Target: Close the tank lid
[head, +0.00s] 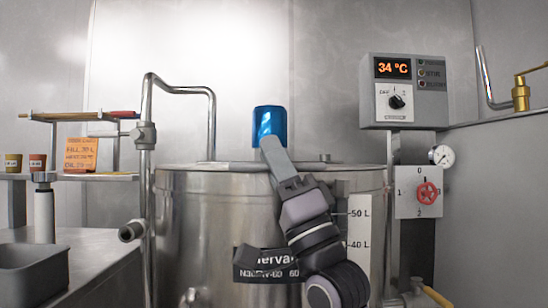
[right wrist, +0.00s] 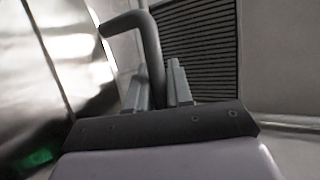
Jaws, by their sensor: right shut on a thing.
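The steel tank (head: 205,235) stands in the middle of the head view. Its lid (head: 225,167) shows nearly edge-on as a thin flat band along the top; I cannot tell whether any part of it is raised. My right gripper (head: 269,143) reaches up in front of the tank, its fingers just above the rim line. In the right wrist view, the gripper (right wrist: 157,88) is shut on a dark bent bar handle (right wrist: 150,42) that rises between the fingers. What the handle joins is hidden. My left gripper is in neither view.
A blue cylinder (head: 269,122) stands behind my right fingertips. A bent steel pipe (head: 180,90) rises left of the tank. A grey bin (head: 30,280) sits at lower left.

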